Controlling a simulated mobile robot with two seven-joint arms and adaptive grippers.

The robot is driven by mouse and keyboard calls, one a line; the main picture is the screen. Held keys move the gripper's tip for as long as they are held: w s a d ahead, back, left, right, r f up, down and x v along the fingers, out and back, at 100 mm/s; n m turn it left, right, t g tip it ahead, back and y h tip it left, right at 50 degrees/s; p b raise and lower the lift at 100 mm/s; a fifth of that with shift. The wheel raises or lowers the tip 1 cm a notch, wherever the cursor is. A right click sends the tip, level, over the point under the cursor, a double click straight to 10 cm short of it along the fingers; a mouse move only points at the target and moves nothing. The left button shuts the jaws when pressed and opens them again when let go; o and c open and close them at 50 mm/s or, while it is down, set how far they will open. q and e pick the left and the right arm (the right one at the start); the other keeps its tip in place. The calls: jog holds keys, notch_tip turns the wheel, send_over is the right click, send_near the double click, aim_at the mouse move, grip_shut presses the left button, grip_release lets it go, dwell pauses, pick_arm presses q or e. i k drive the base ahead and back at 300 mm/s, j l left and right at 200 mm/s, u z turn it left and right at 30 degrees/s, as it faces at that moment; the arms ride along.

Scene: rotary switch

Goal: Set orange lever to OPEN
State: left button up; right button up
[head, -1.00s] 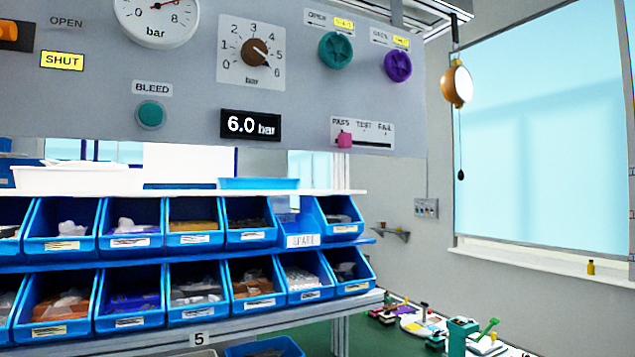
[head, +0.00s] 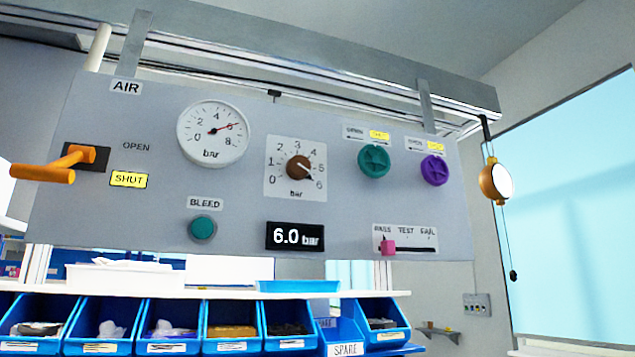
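The orange lever (head: 52,172) is at the left of the grey panel (head: 340,218), on a dark mounting plate (head: 97,156). Its handle sticks out from the panel toward the left and front. To its right are a plain OPEN label (head: 136,147) and, below it, a yellow highlighted SHUT label (head: 128,180). An AIR label (head: 126,87) is above. Neither of my grippers shows in the head view.
The panel also bears a round gauge (head: 212,134), a brown knob (head: 298,167), a green knob (head: 374,161), a purple knob (head: 433,169), a BLEED button (head: 203,228) and a pink slider (head: 388,247). Blue bins (head: 165,325) stand below.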

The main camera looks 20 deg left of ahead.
aim_at(57, 172)
jog(key=k+u, duration=0.1)
jog(key=u, duration=1.6)
jog(key=j, duration=0.15)
